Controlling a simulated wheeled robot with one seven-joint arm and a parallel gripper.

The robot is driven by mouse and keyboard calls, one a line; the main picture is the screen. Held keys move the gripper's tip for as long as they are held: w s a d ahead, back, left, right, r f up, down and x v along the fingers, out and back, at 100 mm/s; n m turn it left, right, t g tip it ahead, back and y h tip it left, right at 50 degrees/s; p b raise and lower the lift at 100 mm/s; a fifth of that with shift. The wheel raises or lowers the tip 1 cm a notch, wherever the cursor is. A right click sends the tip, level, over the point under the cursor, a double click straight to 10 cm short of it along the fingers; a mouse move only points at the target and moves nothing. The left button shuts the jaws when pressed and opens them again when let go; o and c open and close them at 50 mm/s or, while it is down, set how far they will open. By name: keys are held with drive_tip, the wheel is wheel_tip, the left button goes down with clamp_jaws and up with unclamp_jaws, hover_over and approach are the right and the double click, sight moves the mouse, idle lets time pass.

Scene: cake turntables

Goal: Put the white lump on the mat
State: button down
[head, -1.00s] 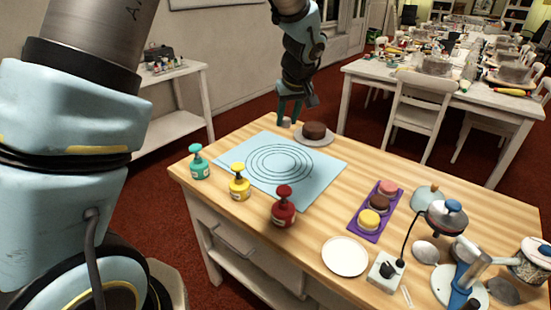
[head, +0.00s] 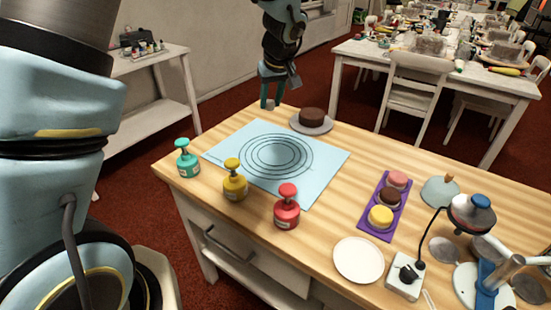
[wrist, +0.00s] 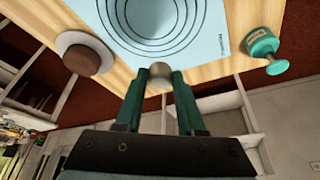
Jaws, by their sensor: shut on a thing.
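The white lump (wrist: 160,72) looks pale grey and rounded in the wrist view, where it sits between the tips of my gripper (wrist: 160,80). My gripper is shut on it. In the head view my gripper (head: 269,103) points down at the table's far edge, left of the brown cake. The mat (head: 328,160) is a light blue sheet with dark concentric rings, lying flat on the wooden table. It also fills the top of the wrist view (wrist: 213,35). The lump is outside the rings; its exact height above the table is hard to tell.
A brown cake (head: 312,115) on a plate stands beside the mat. Teal (head: 187,162), yellow (head: 235,183) and red (head: 286,208) bottles stand along the mat's near side. A purple tray (head: 371,222) of small cakes and an empty white plate (head: 358,270) lie to the right.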

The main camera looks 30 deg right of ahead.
drive_tip(key=b, duration=0.7)
hover_over(270, 157)
drive_tip(key=s, duration=0.2)
wheel_tip(270, 157, down, 8)
wheel_tip(270, 157, down, 9)
drive_tip(key=shift+w+a+f+p, duration=0.15)
drive_tip(key=shift+f+p, duration=0.05)
drive_tip(key=shift+p, duration=0.8)
drive_tip(key=c, duration=0.5)
unclamp_jaws()
drive_tip(key=b+v, duration=0.1)
drive_tip(key=v, duration=1.1)
drive_tip(key=shift+r+b, duration=0.1)
drive_tip(key=shift+b, duration=0.3)
